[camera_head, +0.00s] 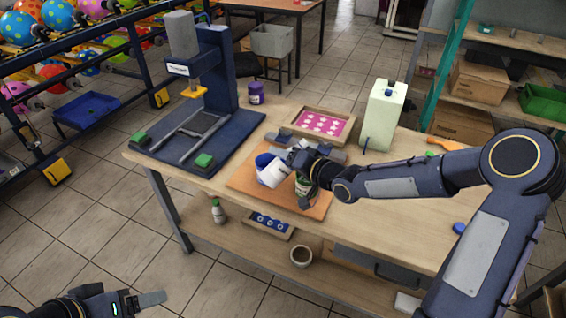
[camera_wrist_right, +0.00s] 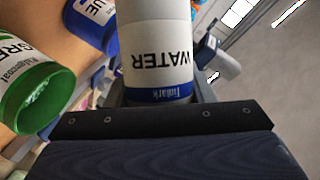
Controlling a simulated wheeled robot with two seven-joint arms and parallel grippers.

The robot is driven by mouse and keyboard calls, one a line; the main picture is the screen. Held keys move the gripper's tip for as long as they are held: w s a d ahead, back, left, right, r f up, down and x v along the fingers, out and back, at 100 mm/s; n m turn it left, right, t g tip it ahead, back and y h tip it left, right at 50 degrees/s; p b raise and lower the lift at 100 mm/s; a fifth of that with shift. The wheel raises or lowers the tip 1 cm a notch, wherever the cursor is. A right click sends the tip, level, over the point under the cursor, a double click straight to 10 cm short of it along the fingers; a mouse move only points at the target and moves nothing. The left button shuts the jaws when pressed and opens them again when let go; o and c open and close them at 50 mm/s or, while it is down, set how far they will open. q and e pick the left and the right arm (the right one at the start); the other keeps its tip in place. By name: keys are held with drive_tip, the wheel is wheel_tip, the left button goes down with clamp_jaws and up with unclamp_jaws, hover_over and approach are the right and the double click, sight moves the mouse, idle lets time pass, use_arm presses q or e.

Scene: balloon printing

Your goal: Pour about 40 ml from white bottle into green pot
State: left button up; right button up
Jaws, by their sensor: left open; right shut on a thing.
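The white bottle (camera_head: 273,175), lettered WATER in the right wrist view (camera_wrist_right: 158,45), is held tilted above the orange board. My right gripper (camera_head: 291,158) is shut on it. The green pot (camera_head: 303,187) stands beside the bottle, partly hidden by my gripper. In the right wrist view the green pot (camera_wrist_right: 28,88) shows its open green rim at the left, apart from the bottle. Whether liquid is flowing cannot be told; the bottle's mouth is not clearly visible. My left gripper (camera_head: 150,299) is open and empty at the lower left, away from the table.
A blue pot (camera_head: 263,160) stands right behind the bottle on the orange board (camera_head: 253,190). A dark blue press (camera_head: 215,140) stands left, a pink-plate tray (camera_head: 318,125) behind, and a pale green container (camera_head: 383,115) at the back right. The table's right part is mostly free.

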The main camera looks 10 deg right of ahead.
drive_tip(key=shift+d, duration=0.1)
drive_tip(key=shift+w+d+r+n+h+b, duration=0.15)
drive_tip(key=shift+d+n+h+b, duration=0.1)
drive_tip(key=shift+n+b, duration=0.3)
drive_tip(key=shift+d+r+n+h+b, duration=0.1)
drive_tip(key=shift+n+h+b, duration=0.15)
drive_tip(key=shift+n+b, duration=0.3)
drive_tip(key=shift+d+r, duration=0.1)
drive_tip(key=shift+r, duration=0.05)
drive_tip(key=shift+r+n+h, duration=0.1)
drive_tip(key=shift+n+h, duration=0.2)
drive_tip(key=shift+d, duration=0.1)
drive_tip(key=n+b, duration=0.1)
drive_tip(key=b, duration=0.1)
drive_tip(key=d+h+b, duration=0.1)
drive_tip(key=b, duration=0.1)
drive_tip(key=shift+w+n, duration=0.25)
drive_tip(key=shift+n, duration=0.15)
drive_tip(key=shift+d+b, duration=0.15)
drive_tip(key=shift+b, duration=0.35)
drive_tip(key=shift+w+d+r+n+h, duration=0.1)
drive_tip(key=shift+r+n+h, duration=0.05)
drive_tip(key=shift+n+h, duration=0.15)
